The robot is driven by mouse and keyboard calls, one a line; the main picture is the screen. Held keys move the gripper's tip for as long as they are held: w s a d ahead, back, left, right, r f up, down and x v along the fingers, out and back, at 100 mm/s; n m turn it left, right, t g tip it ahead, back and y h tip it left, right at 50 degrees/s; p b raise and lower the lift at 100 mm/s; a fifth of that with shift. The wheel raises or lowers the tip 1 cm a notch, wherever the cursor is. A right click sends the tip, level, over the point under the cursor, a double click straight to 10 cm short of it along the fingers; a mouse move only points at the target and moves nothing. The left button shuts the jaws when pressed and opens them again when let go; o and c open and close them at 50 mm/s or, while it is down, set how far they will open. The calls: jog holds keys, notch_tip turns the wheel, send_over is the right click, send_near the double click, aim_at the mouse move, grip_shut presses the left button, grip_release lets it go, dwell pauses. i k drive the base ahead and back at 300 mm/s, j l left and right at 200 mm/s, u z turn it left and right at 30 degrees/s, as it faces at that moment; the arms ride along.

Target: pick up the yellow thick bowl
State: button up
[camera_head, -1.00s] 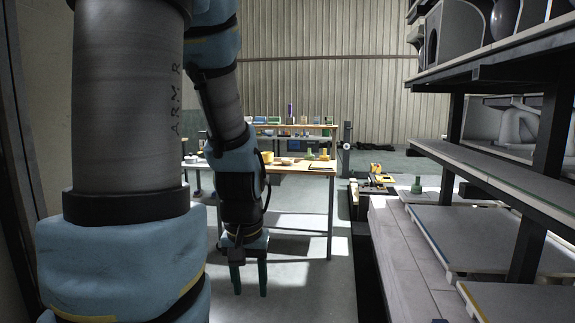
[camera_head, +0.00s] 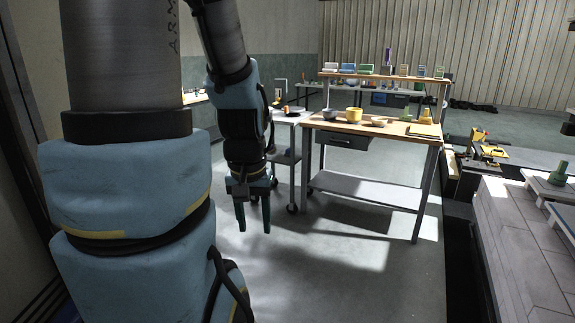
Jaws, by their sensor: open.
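A yellow thick bowl (camera_head: 353,115) stands on the wooden top of the workbench (camera_head: 372,129), right of a dark grey bowl (camera_head: 329,114). My gripper (camera_head: 254,220) hangs pointing down over the floor, left of the workbench and lower than its top in the picture. Its two dark green fingers are apart with nothing between them. It is well away from the bowl, and nothing blocks the view of the bowl.
A small tan bowl (camera_head: 379,122), a yellow bottle (camera_head: 425,114) and a yellow pad (camera_head: 423,130) share the bench. A back shelf (camera_head: 385,78) holds several small items. A grey cart (camera_head: 287,118) stands to its left. The floor in front (camera_head: 340,250) is clear.

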aim_at(353, 115)
jog(key=i+u, duration=0.1)
jog(key=i, duration=2.15)
jog(key=i+j+z, duration=0.15)
jog(key=i, duration=0.35)
jog(key=i+z, duration=0.2)
jog(key=i, duration=0.35)
jog(key=i+j+z, duration=0.15)
jog(key=i+j, duration=0.15)
jog(key=i, duration=0.2)
jog(key=i+j+z, duration=0.15)
jog(key=i, duration=0.35)
jog(key=j, duration=0.1)
